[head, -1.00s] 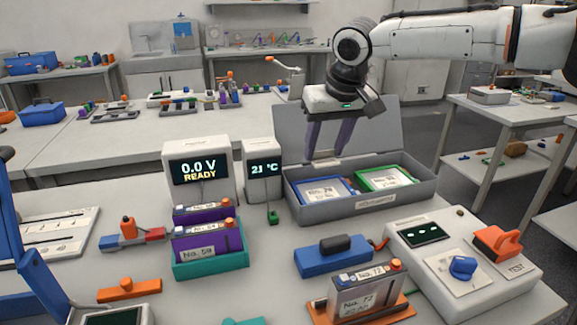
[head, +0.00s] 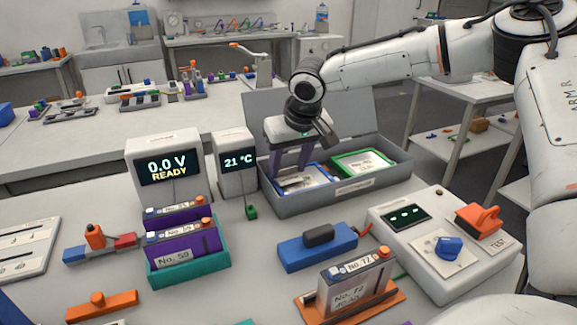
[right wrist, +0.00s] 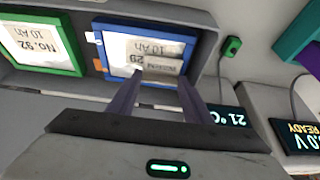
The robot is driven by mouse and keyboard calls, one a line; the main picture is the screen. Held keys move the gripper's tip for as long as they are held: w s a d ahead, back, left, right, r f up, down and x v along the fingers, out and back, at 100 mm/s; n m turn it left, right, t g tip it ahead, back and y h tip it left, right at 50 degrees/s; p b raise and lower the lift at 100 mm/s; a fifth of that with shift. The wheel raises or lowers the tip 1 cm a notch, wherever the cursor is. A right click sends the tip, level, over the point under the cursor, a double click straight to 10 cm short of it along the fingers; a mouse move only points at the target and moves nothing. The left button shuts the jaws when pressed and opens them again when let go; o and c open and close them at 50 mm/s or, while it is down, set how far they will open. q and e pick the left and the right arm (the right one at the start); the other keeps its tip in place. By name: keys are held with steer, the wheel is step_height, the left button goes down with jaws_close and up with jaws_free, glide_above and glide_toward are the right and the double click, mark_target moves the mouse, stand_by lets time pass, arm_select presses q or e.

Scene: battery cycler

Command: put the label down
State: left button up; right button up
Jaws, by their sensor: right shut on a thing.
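My right gripper (head: 290,174) reaches down over the left part of an open grey case (head: 345,196), above a blue-framed card (head: 312,186). In the right wrist view its two fingers (right wrist: 157,84) are shut on a small pale label (right wrist: 162,68) with dark print. The label overlaps the blue-framed card (right wrist: 118,48), marked 10 Ah, in that view. I cannot tell whether the label touches the card. In the head view the label is hard to make out among the fingertips. My left gripper is not in view.
A green-framed card (head: 362,164) lies beside the blue one in the case. The 21 °C display (head: 238,162) stands just left of the case. In front are a blue block (head: 317,247), a tester panel (head: 440,240) and a No. 72 cell (head: 352,290).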

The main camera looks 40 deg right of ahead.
steer(key=shift+f, duration=0.1)
steer(key=shift+f, duration=0.15)
steer(key=o, duration=1)
steer(key=v, duration=1.2)
steer(key=shift+r+p, duration=0.25)
steer(key=shift+p, duration=0.15)
